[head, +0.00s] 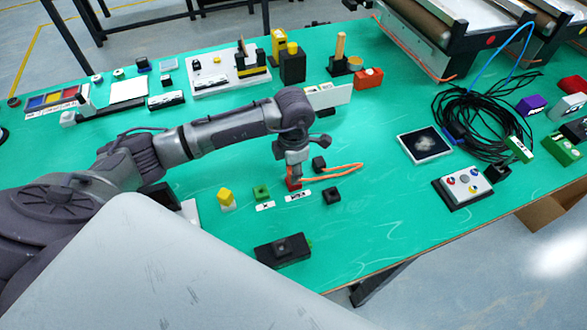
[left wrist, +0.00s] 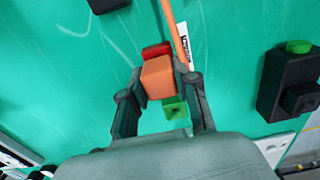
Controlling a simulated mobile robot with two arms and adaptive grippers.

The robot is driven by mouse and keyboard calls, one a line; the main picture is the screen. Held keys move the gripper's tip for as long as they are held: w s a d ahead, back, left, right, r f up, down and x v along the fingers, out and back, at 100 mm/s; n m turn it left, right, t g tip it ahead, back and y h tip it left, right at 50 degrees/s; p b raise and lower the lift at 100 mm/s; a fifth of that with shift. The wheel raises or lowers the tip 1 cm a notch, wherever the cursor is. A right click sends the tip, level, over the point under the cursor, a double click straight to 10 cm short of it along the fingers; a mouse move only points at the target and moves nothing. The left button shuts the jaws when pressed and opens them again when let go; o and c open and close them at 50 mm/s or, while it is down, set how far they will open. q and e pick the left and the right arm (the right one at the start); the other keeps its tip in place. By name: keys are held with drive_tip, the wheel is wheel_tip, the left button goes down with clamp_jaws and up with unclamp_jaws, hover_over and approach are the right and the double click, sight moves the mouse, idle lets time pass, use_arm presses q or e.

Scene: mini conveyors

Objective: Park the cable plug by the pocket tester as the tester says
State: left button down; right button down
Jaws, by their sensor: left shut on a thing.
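The orange cable plug (left wrist: 158,78) is between the fingers of my left gripper (left wrist: 158,92), which is shut on it. In the head view, my left gripper (head: 293,174) points down over a small red block (head: 294,184). In the left wrist view, the red block (left wrist: 157,50) shows just beyond the plug; I cannot tell whether they touch. My right gripper is not seen.
A green block (head: 261,192), yellow block (head: 226,198) and black block (head: 332,195) stand near the red one, with white labels (head: 298,195) in front. Another black block (head: 318,163) is behind. A button box (head: 464,186) and coiled black cable (head: 480,118) lie right.

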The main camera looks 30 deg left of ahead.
use_arm(q)
drive_tip(key=shift+f+b, duration=0.55)
drive_tip(key=shift+f, duration=0.15)
drive_tip(key=c, duration=0.8)
unclamp_jaws()
drive_tip(key=shift+r, duration=0.1)
wheel_tip(320, 180, up, 12)
drive_tip(key=shift+f, duration=0.1)
